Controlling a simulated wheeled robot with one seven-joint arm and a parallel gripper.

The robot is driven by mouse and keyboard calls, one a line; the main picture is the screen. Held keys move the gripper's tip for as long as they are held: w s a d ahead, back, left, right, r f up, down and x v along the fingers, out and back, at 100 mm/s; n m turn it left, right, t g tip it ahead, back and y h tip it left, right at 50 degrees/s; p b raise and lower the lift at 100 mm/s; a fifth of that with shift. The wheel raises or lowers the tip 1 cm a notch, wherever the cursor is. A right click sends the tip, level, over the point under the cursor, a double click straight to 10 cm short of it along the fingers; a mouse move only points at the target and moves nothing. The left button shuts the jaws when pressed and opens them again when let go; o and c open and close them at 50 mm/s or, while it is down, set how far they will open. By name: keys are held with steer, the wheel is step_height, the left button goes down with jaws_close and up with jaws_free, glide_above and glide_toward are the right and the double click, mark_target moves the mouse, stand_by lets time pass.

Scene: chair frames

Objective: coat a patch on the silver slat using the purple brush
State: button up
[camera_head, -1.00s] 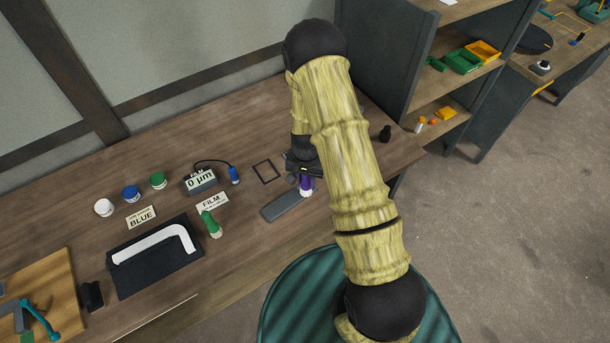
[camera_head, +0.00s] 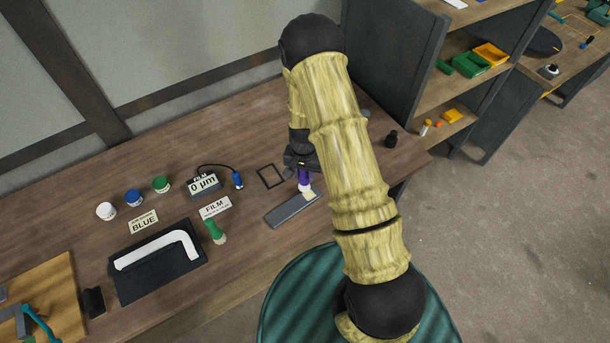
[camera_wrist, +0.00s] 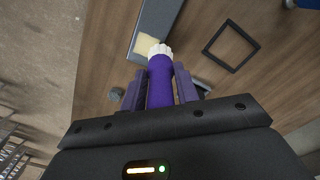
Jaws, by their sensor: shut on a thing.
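My gripper (camera_wrist: 160,88) is shut on the purple brush (camera_wrist: 160,78), which has a purple handle and white bristles. In the head view the brush (camera_head: 304,177) points down at the right end of the silver slat (camera_head: 285,212), a flat grey bar lying on the bench. A pale cream patch (camera_wrist: 148,45) shows on the slat near the bristles; it also shows in the head view (camera_head: 310,196). The bristle tips overlap the patch's edge in the wrist view; I cannot tell whether they touch it. My arm hides part of the bench.
A thin dark square frame (camera_head: 270,176) lies behind the slat. Paint pots and a BLUE card (camera_head: 143,221) stand farther left. A green stool (camera_head: 300,300) is in front.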

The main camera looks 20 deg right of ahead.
steer(key=r, duration=0.1)
steer(key=r+p, duration=0.1)
steer(key=r, duration=0.1)
steer(key=shift+s+d+r, duration=0.1)
steer(key=shift+s+r, duration=0.05)
steer(key=shift+s, duration=0.25)
steer(key=shift+r+p, duration=0.65)
steer(key=shift+p, duration=0.05)
steer(key=shift+r+p, duration=0.6)
steer(key=shift+r, duration=0.35)
steer(key=shift+w+r, duration=0.1)
steer(key=shift+w, duration=0.1)
steer(key=shift+s, duration=0.2)
steer(key=shift+w, duration=0.1)
